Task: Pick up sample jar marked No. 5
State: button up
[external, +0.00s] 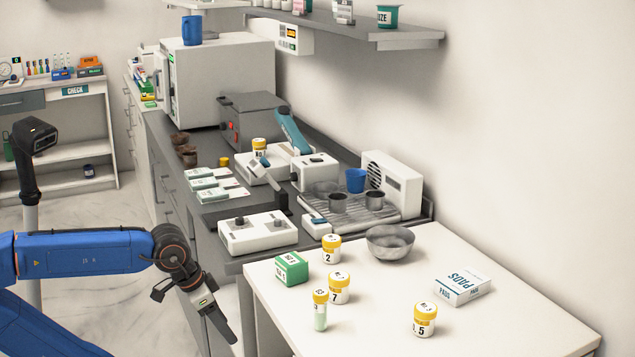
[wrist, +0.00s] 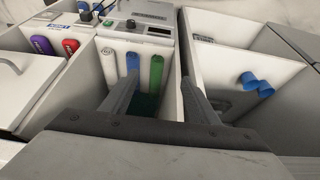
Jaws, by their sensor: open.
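The sample jar marked 5 (external: 425,321) stands upright on the white table (external: 520,318), near its front right part. It is white with a yellow lid. My gripper (external: 194,312) is left of the table, beside the counter front, well apart from the jar and pointing down. In the wrist view my gripper (wrist: 163,88) shows two dark fingers spread apart with nothing held between them. The jar does not show in the wrist view.
The wrist view shows white compartments with a blue tube (wrist: 132,62) and a green tube (wrist: 156,72).

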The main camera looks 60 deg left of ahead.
notch_tip(320, 180, up, 37)
jog(key=m+g+h, duration=0.4)
jog(key=m, duration=1.2)
send_over(424, 306)
jog(key=s+a, duration=0.1)
jog(key=a, duration=0.5)
jog(key=shift+f, duration=2.7)
jog(key=x, duration=1.2)
jog(key=shift+s+d, duration=0.25)
jog(key=shift+w+x, duration=0.2)
jog(key=shift+x, duration=2.45)
jog(key=shift+d+h, duration=0.1)
jog(key=shift+h, duration=0.2)
jog(key=shift+c, duration=0.2)
